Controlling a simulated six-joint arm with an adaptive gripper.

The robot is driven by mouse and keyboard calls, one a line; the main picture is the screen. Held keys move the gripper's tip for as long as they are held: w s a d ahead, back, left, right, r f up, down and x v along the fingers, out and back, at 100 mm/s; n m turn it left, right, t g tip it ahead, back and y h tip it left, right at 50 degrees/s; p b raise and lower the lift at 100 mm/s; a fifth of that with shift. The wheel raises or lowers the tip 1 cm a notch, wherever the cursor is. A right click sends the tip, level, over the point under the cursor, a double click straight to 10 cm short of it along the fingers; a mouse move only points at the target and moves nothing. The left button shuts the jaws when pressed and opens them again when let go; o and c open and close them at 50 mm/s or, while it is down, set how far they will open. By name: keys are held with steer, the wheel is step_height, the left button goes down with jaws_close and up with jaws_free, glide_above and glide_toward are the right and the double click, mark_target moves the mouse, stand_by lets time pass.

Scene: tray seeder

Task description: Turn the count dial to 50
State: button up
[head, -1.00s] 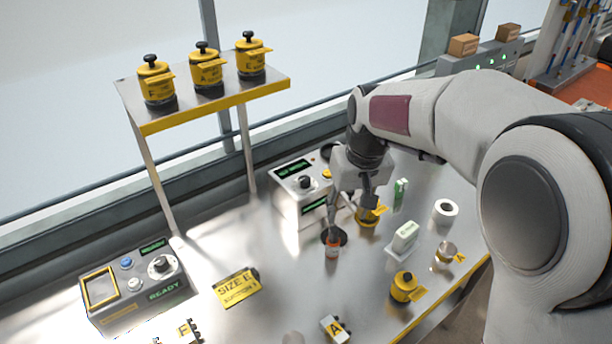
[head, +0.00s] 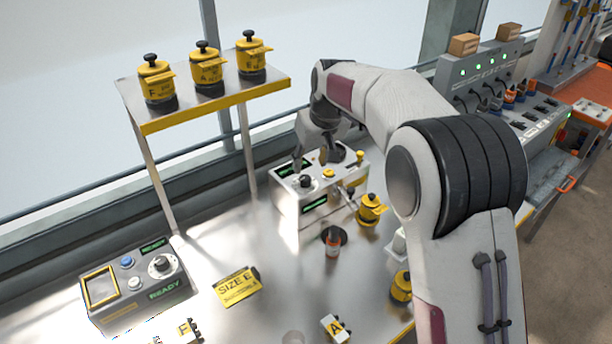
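A grey-white box (head: 287,207) with green displays stands at the back middle of the bench and bears a black knob (head: 305,181) on its top. A second, darker box (head: 125,305) at the front left has a round dial (head: 161,265) with a light rim and a READY display. Which of the two is the count dial I cannot tell from print, and the settings are too small to read. My gripper (head: 311,162) is above the back box, just over the black knob. Its fingers look spread and empty, with no clear contact.
A yellow SIZE E card (head: 236,288) lies mid-bench.

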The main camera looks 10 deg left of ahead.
mark_target(305, 178)
steer(key=shift+f, duration=0.1)
steer(key=shift+x, duration=3.8)
steer(key=shift+s, duration=0.1)
jaws_close()
